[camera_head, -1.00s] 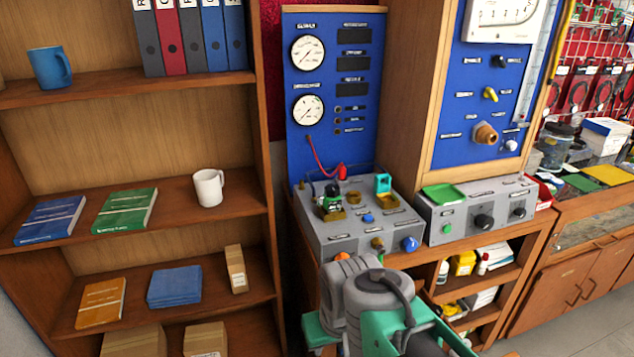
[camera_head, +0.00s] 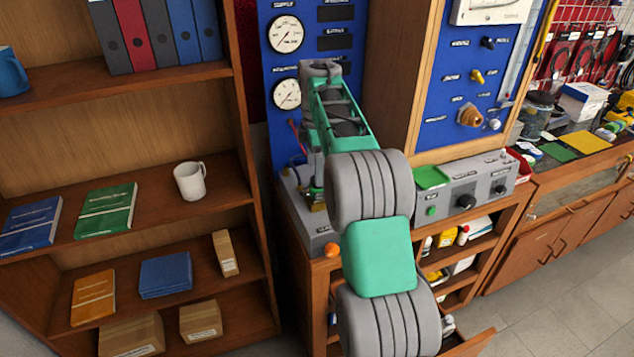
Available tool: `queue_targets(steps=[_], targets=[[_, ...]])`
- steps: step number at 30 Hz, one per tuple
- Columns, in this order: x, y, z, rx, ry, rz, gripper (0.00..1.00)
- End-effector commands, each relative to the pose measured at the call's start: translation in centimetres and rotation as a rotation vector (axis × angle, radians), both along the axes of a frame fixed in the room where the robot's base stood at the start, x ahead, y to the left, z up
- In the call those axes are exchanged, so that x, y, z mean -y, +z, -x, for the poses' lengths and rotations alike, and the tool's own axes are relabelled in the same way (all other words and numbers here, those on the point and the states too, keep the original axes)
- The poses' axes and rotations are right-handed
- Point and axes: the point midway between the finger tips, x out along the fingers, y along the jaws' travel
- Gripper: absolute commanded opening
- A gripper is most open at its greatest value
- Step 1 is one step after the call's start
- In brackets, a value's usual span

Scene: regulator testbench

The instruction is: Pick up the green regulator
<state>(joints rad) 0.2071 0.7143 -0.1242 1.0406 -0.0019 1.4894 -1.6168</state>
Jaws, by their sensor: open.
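The regulator stands on the left grey test box (camera_head: 291,208). My raised arm covers nearly all of it. Only a narrow dark and brass-coloured strip, probably part of the regulator (camera_head: 317,196), shows at the arm's left edge. My arm rises from the bottom, and its grey wrist end is in front of the blue gauge panel (camera_head: 272,95), above the box. The gripper and its fingertips cannot be made out behind the arm, so its distance to the regulator is hidden.
A second grey box with a green tray (camera_head: 431,178) stands to the right. A wooden cabinet side (camera_head: 396,95) rises behind my arm. At the left is a shelf with a white mug (camera_head: 190,181) and books. An orange knob (camera_head: 331,250) shows at the left box's front.

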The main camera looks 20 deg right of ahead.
Motion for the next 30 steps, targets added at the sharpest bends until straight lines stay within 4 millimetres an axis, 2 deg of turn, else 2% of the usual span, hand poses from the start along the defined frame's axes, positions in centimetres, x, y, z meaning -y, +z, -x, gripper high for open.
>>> queue_targets(steps=[1, 5, 19, 26, 30], targets=[[0.7, -0.1, -0.8, -0.011, 0.052, -0.002, 0.74], [1.5, -0.9, -1.6, -0.022, 0.133, -0.004, 0.74], [0.9, -7.9, -1.2, -0.024, 0.141, -0.003, 0.74], [1.0, -8.6, -1.2, -0.021, 0.14, -0.003, 0.74], [1.0, -8.6, -1.2, -0.021, 0.14, -0.003, 0.65]])
